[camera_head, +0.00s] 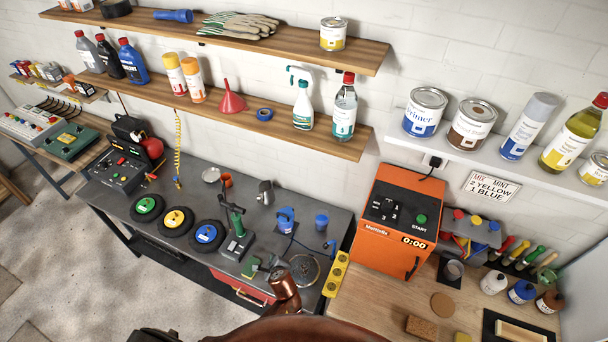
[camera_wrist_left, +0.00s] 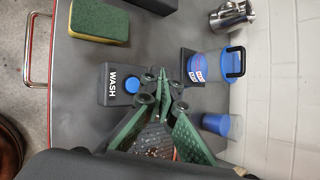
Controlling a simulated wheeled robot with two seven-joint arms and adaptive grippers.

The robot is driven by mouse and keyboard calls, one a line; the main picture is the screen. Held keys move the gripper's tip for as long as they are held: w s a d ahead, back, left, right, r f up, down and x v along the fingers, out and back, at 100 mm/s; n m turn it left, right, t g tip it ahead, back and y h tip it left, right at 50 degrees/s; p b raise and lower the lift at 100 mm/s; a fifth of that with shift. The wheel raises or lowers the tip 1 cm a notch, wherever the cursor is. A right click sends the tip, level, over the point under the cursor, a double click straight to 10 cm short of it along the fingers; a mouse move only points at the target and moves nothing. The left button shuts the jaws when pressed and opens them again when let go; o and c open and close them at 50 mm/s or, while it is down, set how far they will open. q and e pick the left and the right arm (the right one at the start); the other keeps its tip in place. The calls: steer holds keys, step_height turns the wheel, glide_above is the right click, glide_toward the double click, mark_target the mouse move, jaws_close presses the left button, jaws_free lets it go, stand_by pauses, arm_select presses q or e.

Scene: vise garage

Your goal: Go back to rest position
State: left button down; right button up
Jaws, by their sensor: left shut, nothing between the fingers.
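In the left wrist view my left gripper (camera_wrist_left: 163,82) has green fingers with dark joints. Its fingertips are together with nothing between them. They show just beside the dark WASH box (camera_wrist_left: 113,84) with a blue button, above the grey workbench; whether they touch the box I cannot tell. In the head view a copper-coloured part of my own body rises at the bottom middle, and the fingers are too small or hidden to make out there. My right gripper is in neither view.
A green-yellow sponge (camera_wrist_left: 98,22), a blue canister (camera_wrist_left: 197,68), a blue cup (camera_wrist_left: 222,125) and a metal pitcher (camera_wrist_left: 231,15) stand around the gripper. An orange machine (camera_head: 388,240) stands right of the bench (camera_head: 335,205). Shelves hang above.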

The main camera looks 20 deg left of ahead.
arm_select(q)
steer(key=s+a+r+n+g+h, duration=0.2)
steer(key=s+r+n, duration=0.5)
steer(key=s+n, duration=0.45)
steer(key=s+a+r+n+g+h, duration=0.25)
steer(key=s+r+n, duration=0.5)
steer(key=s, duration=0.65)
step_height(320, 180, down, 42)
steer(key=s+d+b, duration=0.1)
steer(key=d+b, duration=0.1)
steer(key=b, duration=1.1)
steer(key=s+f+b, duration=0.3)
steer(key=s+f, duration=0.3)
steer(key=f, duration=0.4)
steer(key=s+f+g+b, duration=0.1)
steer(key=s+f+b, duration=0.3)
steer(key=s+f, duration=0.3)
steer(key=s+f+g+b, duration=0.1)
steer(key=s+f+b, duration=0.3)
steer(key=f, duration=0.9)
steer(key=s+h, duration=0.1)
steer(key=s, duration=0.2)
steer(key=shift+s+d+m, duration=0.25)
steer(key=shift+m, duration=0.15)
